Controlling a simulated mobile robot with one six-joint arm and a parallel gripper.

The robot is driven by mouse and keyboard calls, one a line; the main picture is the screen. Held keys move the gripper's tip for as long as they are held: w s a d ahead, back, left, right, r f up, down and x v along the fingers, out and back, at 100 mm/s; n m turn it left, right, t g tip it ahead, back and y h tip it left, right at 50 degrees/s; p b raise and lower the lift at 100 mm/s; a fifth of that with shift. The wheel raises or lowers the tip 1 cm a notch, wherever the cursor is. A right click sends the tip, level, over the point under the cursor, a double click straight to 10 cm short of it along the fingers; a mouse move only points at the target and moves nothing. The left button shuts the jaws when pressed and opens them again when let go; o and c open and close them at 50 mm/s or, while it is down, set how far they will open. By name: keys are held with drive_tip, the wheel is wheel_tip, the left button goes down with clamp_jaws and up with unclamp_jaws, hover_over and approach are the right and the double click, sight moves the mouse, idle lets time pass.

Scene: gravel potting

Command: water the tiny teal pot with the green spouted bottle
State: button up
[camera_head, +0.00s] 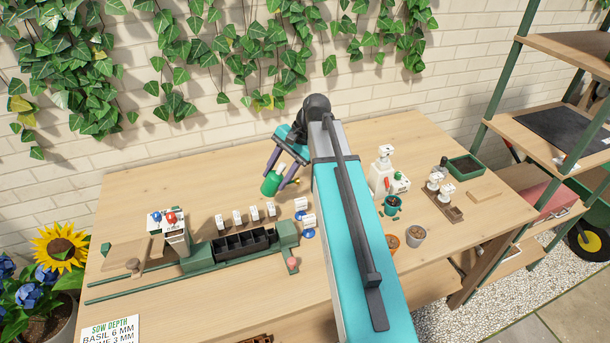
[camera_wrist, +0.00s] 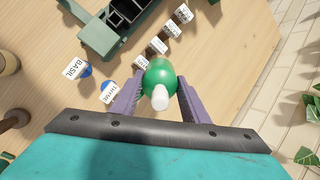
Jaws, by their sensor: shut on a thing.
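The green spouted bottle (camera_head: 271,184) is between the fingers of my gripper (camera_head: 282,169), left of my arm and over the back middle of the table. In the wrist view the green bottle (camera_wrist: 160,75) sits between both purple fingers of my gripper (camera_wrist: 160,92), with a white part toward the camera. My gripper is shut on it. I cannot tell whether its base touches the table. The tiny teal pot (camera_head: 391,209), with dark fill, stands upright on the table right of my arm, well apart from the bottle. It is not in the wrist view.
An orange pot (camera_head: 391,242) and a grey pot (camera_head: 415,237) stand in front of the teal pot. A white dispenser (camera_head: 383,175) stands behind it. A green rail fixture with a black tray (camera_head: 242,245) and several white labels lie left of my arm. My arm hides the table's middle.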

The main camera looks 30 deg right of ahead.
drive_tip(key=a+n+b, duration=0.1)
drive_tip(key=a, duration=0.8)
drive_tip(key=shift+w, duration=0.35)
drive_tip(key=shift+s, duration=0.1)
